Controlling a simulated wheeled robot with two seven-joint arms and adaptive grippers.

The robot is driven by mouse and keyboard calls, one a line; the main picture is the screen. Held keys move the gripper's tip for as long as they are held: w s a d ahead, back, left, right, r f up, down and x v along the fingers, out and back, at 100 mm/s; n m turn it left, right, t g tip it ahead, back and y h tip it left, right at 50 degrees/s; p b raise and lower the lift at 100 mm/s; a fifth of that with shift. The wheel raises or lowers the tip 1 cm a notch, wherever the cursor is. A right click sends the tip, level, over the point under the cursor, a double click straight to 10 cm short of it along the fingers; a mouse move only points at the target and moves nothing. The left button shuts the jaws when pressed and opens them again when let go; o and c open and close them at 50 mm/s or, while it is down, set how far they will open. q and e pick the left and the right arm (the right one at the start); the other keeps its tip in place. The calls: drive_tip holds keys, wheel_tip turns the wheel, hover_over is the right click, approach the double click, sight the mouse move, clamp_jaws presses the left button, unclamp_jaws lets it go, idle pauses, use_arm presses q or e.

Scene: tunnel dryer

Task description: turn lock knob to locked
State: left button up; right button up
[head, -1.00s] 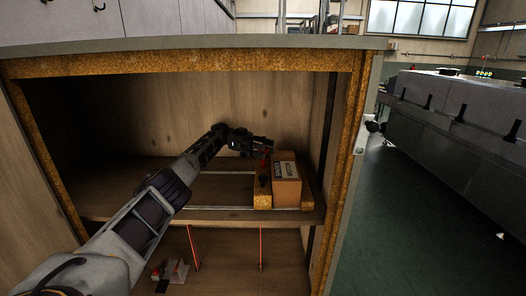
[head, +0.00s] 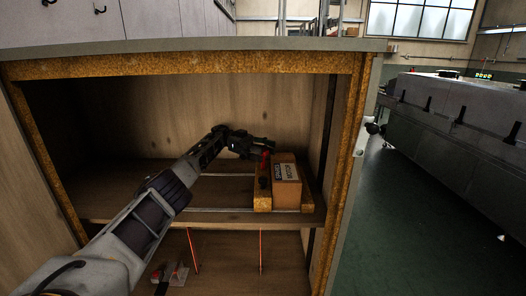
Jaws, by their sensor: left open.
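A brown box-shaped unit (head: 286,181) with a white printed label stands on a yellowish wooden base at the right of the cabinet shelf. A small red part (head: 265,160) shows at its back left corner, and a dark part (head: 263,183) shows on its left side. I cannot tell for sure which of these is the lock knob, nor its setting. My left gripper (head: 264,146) is open, just behind and above the red part. Whether it touches the red part is too small to tell. My right gripper is out of view.
The wooden shelf (head: 120,200) is clear left of the unit, under my left arm. The cabinet's top (head: 190,45) and right side wall (head: 345,165) bound the opening. Red rods and a small red and white item (head: 178,274) are below the shelf.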

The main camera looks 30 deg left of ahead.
sight(264, 150)
use_arm(q)
drive_tip(key=shift+r, duration=0.1)
drive_tip(key=shift+r, duration=4.95)
drive_tip(key=shift+o, duration=0.2)
drive_tip(key=shift+d, duration=0.15)
